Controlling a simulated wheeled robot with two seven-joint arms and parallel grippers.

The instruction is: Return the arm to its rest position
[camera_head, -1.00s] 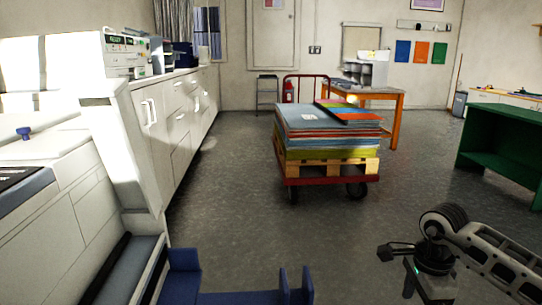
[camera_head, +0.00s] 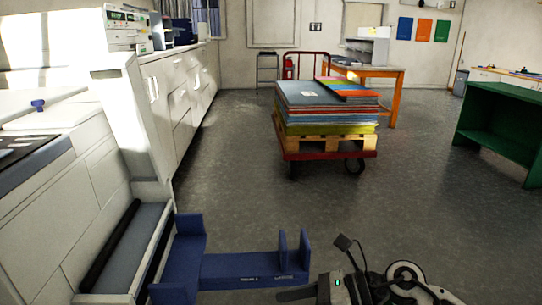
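My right arm shows at the bottom right of the head view, with its grey and black wrist joint near the lower edge. My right gripper (camera_head: 318,268) is in front of the blue bracket-like stand. Its two dark fingers stand apart with nothing seen between them, so it looks open. Part of the arm is cut off by the bottom edge. My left arm and gripper are not in view.
A blue stand (camera_head: 235,267) juts from the white machine (camera_head: 75,215) at left. A red cart (camera_head: 322,154) with stacked sheets (camera_head: 325,107) stands ahead. A green shelf (camera_head: 500,120) is at right. The grey floor (camera_head: 420,190) between them is clear.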

